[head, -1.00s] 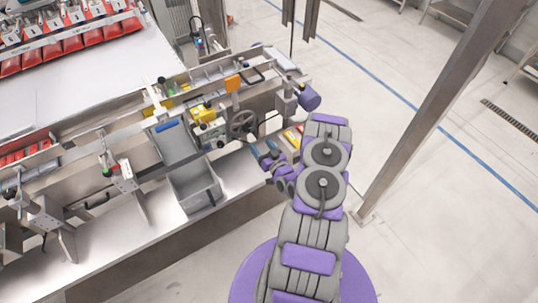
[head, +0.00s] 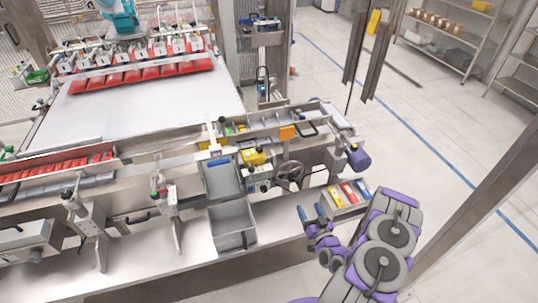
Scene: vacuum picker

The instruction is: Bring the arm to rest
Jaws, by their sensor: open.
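My arm, grey and purple, shows at the lower right of the head view, folded at its round joints. My gripper (head: 311,214) is at its end, pointing up and left, with two blue-grey fingertips apart. It is open, with nothing seen between the fingers. It hangs near the front edge of the machine bench, to the left of a small box of coloured packets (head: 347,194). I cannot tell whether it touches anything.
A steel bench (head: 190,255) runs along the front, bearing a grey bin (head: 232,226), a handwheel (head: 289,175) and a purple motor (head: 359,158). Red packets (head: 140,75) lie at the back of a white conveyor (head: 150,112). A steel post (head: 478,192) stands at right.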

